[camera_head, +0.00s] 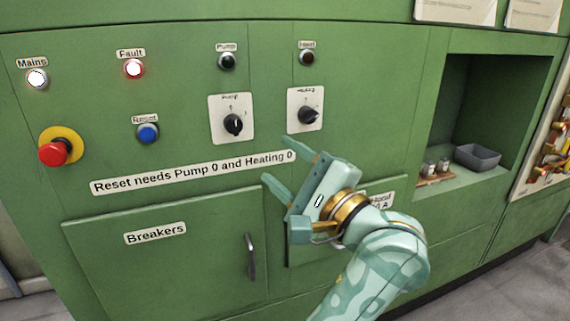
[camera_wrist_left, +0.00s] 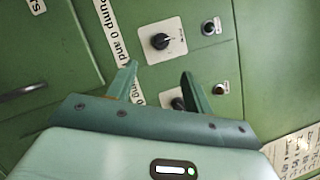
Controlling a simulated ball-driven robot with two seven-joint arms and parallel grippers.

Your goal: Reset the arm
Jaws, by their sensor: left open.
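My left gripper (camera_head: 275,159) is open and empty in front of the green panel, just below the two selector knobs; it also shows in the left wrist view (camera_wrist_left: 159,72). The black Pump knob (camera_head: 233,124) sits on a white plate, up and left of the fingers, and shows in the wrist view (camera_wrist_left: 160,41). The black Heating knob (camera_head: 309,115) sits above the fingers, its mark turned to the upper right. In the wrist view a finger partly hides it. The blue Reset button (camera_head: 148,133) is further left. My right gripper is out of view.
The Mains lamp (camera_head: 37,78) glows white and the Fault lamp (camera_head: 134,69) glows red. The Pump lamp (camera_head: 227,61) is dark. A red emergency button (camera_head: 53,152) stands at far left. The Breakers door handle (camera_head: 251,257) juts out. A grey bin (camera_head: 477,157) sits in the right recess.

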